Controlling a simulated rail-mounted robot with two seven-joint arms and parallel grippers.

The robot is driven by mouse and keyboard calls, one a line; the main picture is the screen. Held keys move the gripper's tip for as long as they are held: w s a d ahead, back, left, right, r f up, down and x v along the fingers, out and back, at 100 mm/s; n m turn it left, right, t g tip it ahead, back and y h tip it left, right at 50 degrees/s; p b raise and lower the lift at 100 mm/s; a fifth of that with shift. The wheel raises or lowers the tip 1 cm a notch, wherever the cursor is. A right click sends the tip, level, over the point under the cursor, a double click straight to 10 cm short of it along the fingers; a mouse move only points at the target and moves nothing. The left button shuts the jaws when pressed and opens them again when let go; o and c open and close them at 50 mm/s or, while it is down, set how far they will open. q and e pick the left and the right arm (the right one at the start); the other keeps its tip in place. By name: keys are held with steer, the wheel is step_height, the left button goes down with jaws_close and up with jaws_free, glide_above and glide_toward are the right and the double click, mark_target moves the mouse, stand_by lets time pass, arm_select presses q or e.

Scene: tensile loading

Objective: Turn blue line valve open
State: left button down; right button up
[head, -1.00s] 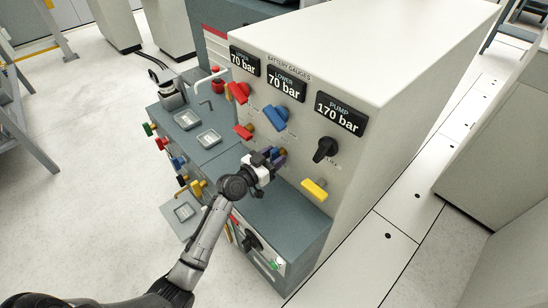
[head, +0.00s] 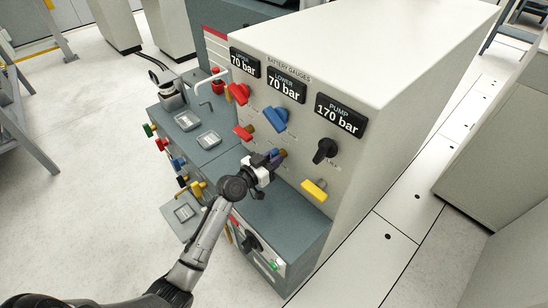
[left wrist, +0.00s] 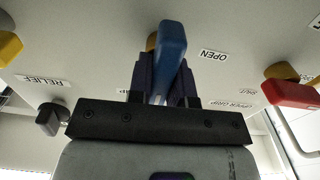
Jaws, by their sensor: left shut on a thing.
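My left gripper (head: 274,158) is at the front panel of the white cabinet, below the upper blue valve handle (head: 274,119). It is shut on a lower blue valve handle, which the left wrist view shows as a blue lever (left wrist: 172,55) between the two dark fingers. The lever stands close to lengthwise in that view, tilted slightly. A label OPEN (left wrist: 214,55) is on the panel to the right of the lever. The gripper covers most of this handle in the head view. My right gripper is not in view.
Red handles (head: 238,94) sit left of the upper blue one. A black knob (head: 325,151) and a yellow handle (head: 314,190) are to the right. Gauges (head: 341,114) are above, the pump one reading 170 bar. A grey bench (head: 285,215) lies below.

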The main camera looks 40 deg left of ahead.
arm_select(q)
steer(key=n+p, duration=0.1)
steer(key=n, duration=0.2)
steer(key=shift+a+r+p, duration=0.1)
steer(key=shift+a+p, duration=0.05)
steer(key=shift+p, duration=0.2)
steer(key=n+p, duration=0.1)
steer(key=n, duration=0.3)
steer(key=shift+a+n+p, duration=0.1)
steer(key=shift+n+p, duration=0.2)
steer(key=shift+p, duration=0.1)
steer(key=n, duration=0.1)
steer(key=n+p, duration=0.1)
steer(key=n, duration=0.3)
steer(key=shift+a+f, duration=0.1)
steer(key=shift+f, duration=0.2)
steer(key=shift+f+n+p, duration=0.2)
steer(key=shift+n+p, duration=0.35)
steer(key=shift+n, duration=2.15)
steer(key=c, duration=1)
jaws_free()
steer(key=shift+c, duration=0.2)
